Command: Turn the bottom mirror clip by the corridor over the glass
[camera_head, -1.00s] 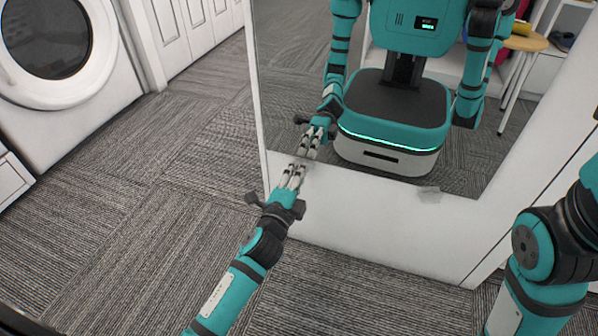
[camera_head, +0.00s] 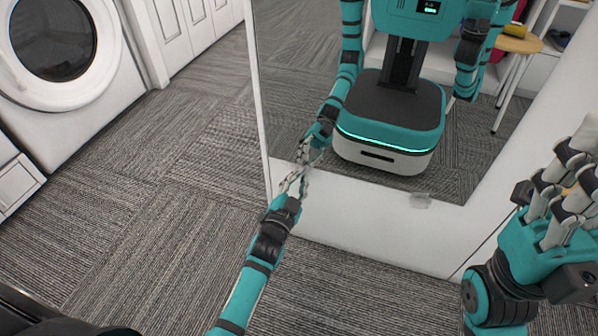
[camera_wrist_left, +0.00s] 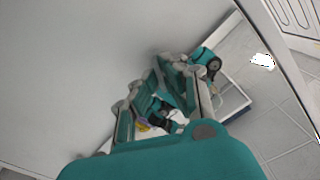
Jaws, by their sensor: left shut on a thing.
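The mirror (camera_head: 300,60) is set in a white panel, and its glass ends above a white lower strip. My left gripper (camera_head: 294,182) is at the glass's bottom edge near its left corner, shut on the bottom mirror clip there. Its fingers hide that clip, so I cannot tell how it is turned. In the left wrist view the fingers (camera_wrist_left: 165,100) are close to the pale panel, with their reflection beyond. A second small grey clip (camera_head: 420,201) sits farther right on the bottom edge. My right gripper (camera_head: 562,195) is raised at the right, fingers spread and empty.
A washing machine (camera_head: 65,50) stands at the left, with white doors (camera_head: 180,30) behind. Grey carpet tile (camera_head: 130,210) is clear left of the panel. The glass reflects my body and a stool (camera_head: 518,45).

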